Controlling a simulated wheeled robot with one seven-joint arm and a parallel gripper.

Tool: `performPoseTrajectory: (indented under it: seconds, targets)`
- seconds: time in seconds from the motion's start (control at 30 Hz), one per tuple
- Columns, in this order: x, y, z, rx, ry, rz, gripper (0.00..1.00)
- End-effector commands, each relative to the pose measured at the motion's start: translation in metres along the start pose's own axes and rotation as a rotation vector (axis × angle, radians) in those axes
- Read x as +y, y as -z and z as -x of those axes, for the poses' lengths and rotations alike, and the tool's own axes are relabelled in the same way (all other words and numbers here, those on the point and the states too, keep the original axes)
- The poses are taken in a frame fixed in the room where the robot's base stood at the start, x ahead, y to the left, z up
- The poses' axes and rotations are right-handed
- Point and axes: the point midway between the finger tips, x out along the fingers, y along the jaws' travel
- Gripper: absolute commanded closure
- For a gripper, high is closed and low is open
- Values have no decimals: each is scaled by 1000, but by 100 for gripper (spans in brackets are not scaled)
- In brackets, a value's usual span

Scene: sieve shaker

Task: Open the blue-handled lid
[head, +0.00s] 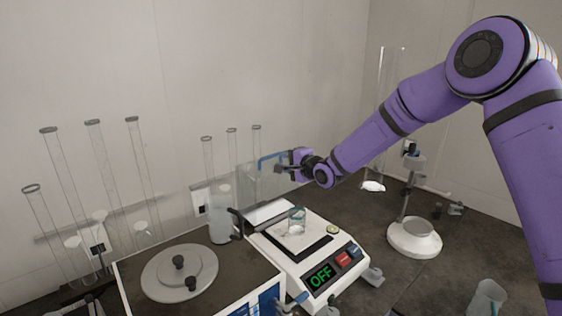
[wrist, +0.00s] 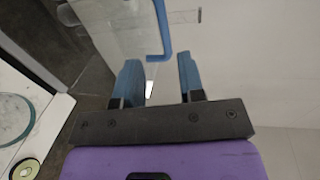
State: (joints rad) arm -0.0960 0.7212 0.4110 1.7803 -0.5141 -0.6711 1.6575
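The clear lid (head: 256,186) stands roughly upright at the back of the white balance (head: 290,272), with its blue handle (head: 268,157) along the top. My gripper (head: 287,165) is at the handle's right end. In the wrist view my gripper (wrist: 159,62) has its two blue fingers apart. The bent end of the blue handle (wrist: 161,32) lies between or just beyond the fingertips, with a gap visible on either side. The clear lid (wrist: 115,30) shows at the upper left of that view. I cannot tell whether a finger touches the handle.
A small glass beaker (head: 296,223) stands on the balance pan, and the display reads OFF. A sieve shaker (head: 180,275) is at the front left. Tall glass cylinders (head: 145,180) stand behind it. A white stand (head: 414,238) is at the right, and a glass cup (head: 487,299) is nearer.

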Motion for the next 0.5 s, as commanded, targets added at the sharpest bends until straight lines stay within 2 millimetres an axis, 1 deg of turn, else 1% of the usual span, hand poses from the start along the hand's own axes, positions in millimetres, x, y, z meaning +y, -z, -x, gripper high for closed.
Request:
performPoseTrajectory:
  seconds: [0.03,0.2,0.33,0.5]
  targets:
    - [0,2,11,3,-1,0,64]
    - [0,2,43,3,-1,-1,64]
    - [0,1,60,2,0,0,64]
    - [1,1,72,1,-1,0,64]
